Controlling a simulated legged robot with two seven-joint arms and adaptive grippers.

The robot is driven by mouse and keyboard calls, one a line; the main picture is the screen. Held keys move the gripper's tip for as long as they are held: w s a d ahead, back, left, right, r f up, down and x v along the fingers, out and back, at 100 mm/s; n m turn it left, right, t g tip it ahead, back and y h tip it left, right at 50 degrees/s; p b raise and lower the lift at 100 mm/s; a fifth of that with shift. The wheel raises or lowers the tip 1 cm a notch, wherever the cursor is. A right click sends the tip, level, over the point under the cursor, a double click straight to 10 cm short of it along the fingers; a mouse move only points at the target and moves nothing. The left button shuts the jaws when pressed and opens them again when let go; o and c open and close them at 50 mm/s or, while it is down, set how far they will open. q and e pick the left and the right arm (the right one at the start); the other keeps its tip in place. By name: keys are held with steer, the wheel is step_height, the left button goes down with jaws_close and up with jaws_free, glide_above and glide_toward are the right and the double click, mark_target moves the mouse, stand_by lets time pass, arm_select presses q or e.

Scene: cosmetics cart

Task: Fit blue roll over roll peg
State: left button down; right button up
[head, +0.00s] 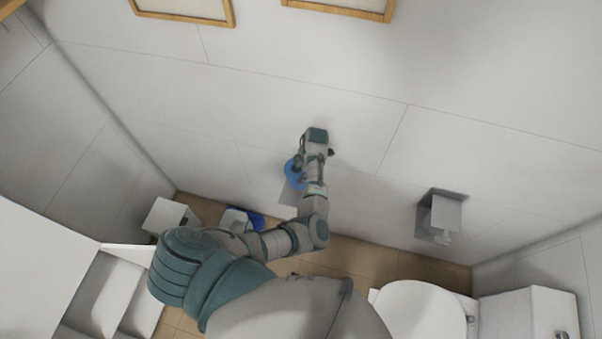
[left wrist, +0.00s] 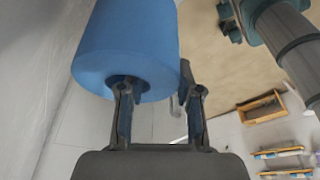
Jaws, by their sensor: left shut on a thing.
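The blue roll (head: 291,173) is at my left gripper (head: 301,166), close to the white wall in the head view. In the left wrist view the roll (left wrist: 126,42) fills the upper left, its open core end towards the camera. My left gripper (left wrist: 160,92) is shut on the roll: one finger is at the core opening and the other is outside the roll's side. A pale plate (head: 291,194) shows on the wall just below the roll, partly behind my arm. I cannot clearly make out a peg there. My right gripper is not in view.
A wall-mounted holder (head: 444,210) with a pale part is to the right. A toilet (head: 421,309) stands below it. A white box (head: 166,216) and a blue item (head: 257,221) are low on the left. Framed pictures (head: 345,7) hang above; the wall between is bare.

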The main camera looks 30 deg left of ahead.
arm_select(q)
steer(key=shift+w+a+f, duration=0.1)
steer(key=shift+w+f, duration=0.1)
steer(key=shift+f, duration=0.2)
steer(key=shift+f+b, duration=0.25)
steer(key=shift+b, duration=0.25)
steer(key=shift+s+d+f+b, duration=0.1)
steer(key=shift+d+f+b, duration=0.05)
steer(key=shift+f+b, duration=0.45)
steer(key=shift+s+d+f+b, duration=0.1)
steer(key=shift+f+b, duration=0.4)
steer(key=shift+b, duration=0.1)
step_height(320, 180, down, 2)
steer(key=shift+w+b, duration=0.1)
steer(key=shift+b, duration=0.75)
steer(key=shift+f+b, duration=0.4)
steer(key=shift+f, duration=0.15)
steer(key=shift+s+f+b, duration=0.35)
steer(key=shift+f+b, duration=0.05)
steer(key=shift+f, duration=0.25)
steer(key=shift+w+f, duration=0.2)
steer(key=shift+f, duration=0.15)
steer(key=shift+w+a+f+b, duration=0.2)
steer(key=shift+w+f+b, duration=0.05)
steer(key=shift+f+b, duration=0.1)
steer(key=shift+s+r, duration=0.1)
steer(key=shift+r, duration=0.05)
